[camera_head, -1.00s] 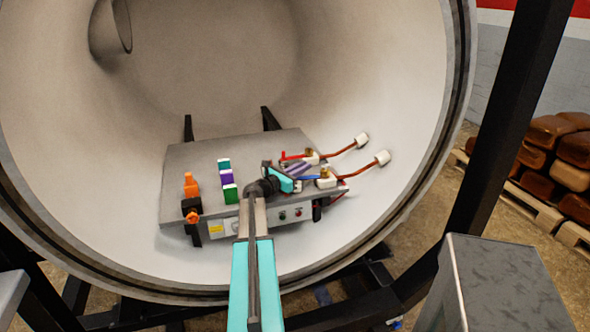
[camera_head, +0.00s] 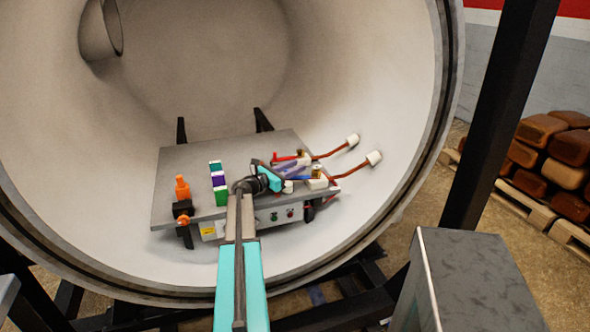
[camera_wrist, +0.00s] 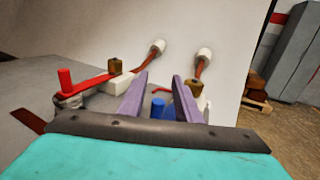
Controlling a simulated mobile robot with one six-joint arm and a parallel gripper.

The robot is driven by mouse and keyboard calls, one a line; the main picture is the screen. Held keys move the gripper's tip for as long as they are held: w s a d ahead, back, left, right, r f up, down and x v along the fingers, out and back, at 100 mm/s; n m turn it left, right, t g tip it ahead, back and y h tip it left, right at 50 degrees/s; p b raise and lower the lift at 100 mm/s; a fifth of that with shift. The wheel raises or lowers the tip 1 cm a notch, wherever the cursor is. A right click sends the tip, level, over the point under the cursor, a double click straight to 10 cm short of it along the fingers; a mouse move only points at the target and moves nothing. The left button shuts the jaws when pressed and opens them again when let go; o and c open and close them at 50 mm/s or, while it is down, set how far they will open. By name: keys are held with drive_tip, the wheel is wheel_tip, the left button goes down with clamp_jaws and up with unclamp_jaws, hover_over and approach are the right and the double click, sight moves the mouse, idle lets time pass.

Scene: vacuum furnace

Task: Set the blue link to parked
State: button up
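The blue link (camera_head: 299,178) is a thin blue bar at the right of the grey table inside the furnace. In the head view it runs left from the front brass-topped terminal (camera_head: 317,173), and my gripper partly hides it. In the wrist view its blue knob (camera_wrist: 157,108) shows low between my purple fingers. My gripper (camera_head: 294,168) is over the link, fingers pointing right. The fingers stand apart in the wrist view (camera_wrist: 159,84), with a gap around the knob; I cannot tell if either touches it. The link's lower part is hidden behind my gripper.
A red link (camera_head: 287,158) with an upright red knob (camera_wrist: 65,79) lies close behind, reaching the rear terminal (camera_wrist: 116,67). Copper leads run to white feedthroughs (camera_head: 373,158) on the wall. Coloured blocks (camera_head: 219,182) and an orange-handled clamp (camera_head: 182,189) stand left.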

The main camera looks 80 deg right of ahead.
drive_tip(key=shift+w, duration=0.1)
drive_tip(key=shift+w+a, duration=0.4)
drive_tip(key=shift+a, duration=0.05)
drive_tip(key=b+v, duration=0.2)
drive_tip(key=v, duration=0.8)
drive_tip(key=shift+w+a, duration=0.1)
drive_tip(key=shift+a, duration=0.25)
